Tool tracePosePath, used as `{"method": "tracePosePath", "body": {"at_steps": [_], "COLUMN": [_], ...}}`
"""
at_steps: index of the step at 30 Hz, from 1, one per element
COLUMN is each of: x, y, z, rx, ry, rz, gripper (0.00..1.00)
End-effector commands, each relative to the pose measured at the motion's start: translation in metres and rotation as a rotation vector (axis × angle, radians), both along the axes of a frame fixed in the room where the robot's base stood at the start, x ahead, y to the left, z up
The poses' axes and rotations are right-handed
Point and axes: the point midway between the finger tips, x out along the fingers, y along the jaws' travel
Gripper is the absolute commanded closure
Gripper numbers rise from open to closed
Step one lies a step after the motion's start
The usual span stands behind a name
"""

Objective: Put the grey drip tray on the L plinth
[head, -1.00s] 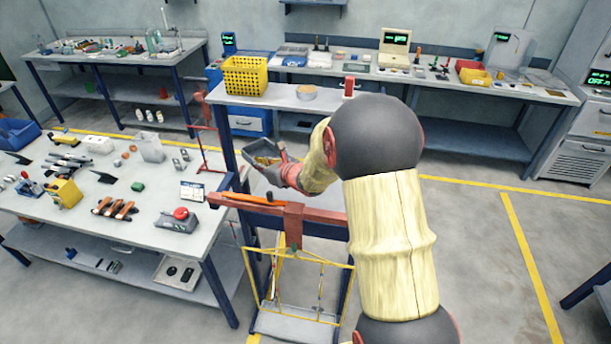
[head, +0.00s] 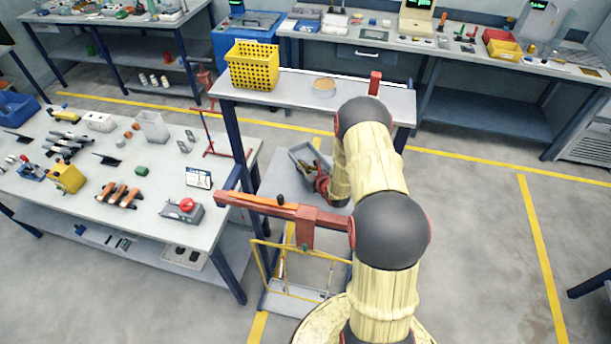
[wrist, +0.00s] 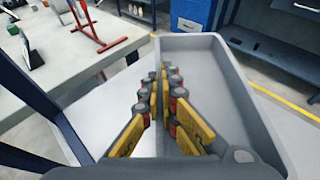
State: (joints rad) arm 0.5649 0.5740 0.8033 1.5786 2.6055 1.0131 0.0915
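The grey drip tray (head: 301,155) is a shallow, open box below and in front of the upper shelf in the head view. It fills the right middle of the wrist view (wrist: 222,75) and looks empty. My gripper (wrist: 160,80) has its yellow-padded fingers on either side of the tray's left wall, closed on it. In the head view my gripper (head: 312,168) is at the tray, partly hidden by my arm. I cannot tell whether the tray touches the pale lower surface (head: 275,185) under it. No L mark is legible, so I cannot pick out the L plinth.
The upper shelf (head: 290,93) holds a yellow basket (head: 252,66), a round dish (head: 324,86) and a red block (head: 375,83). A red beam (head: 270,207) crosses in front, above a yellow wire frame (head: 300,260). A cluttered table (head: 100,210) stands left.

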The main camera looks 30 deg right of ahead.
Motion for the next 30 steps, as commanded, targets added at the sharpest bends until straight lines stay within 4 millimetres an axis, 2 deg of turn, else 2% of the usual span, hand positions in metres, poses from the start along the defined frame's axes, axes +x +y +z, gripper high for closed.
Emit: {"method": "tracePosePath", "body": {"at_steps": [15,29,30], "x": [0.001,0.001,0.001], "y": [0.000,0.000,0.000], "z": [-0.056,-0.063,-0.064], "rx": [0.000,-0.001,-0.001], "ry": [-0.001,-0.003,-0.001], "rz": [0.000,0.000,0.000], "gripper": [1.00,1.00,0.96]}}
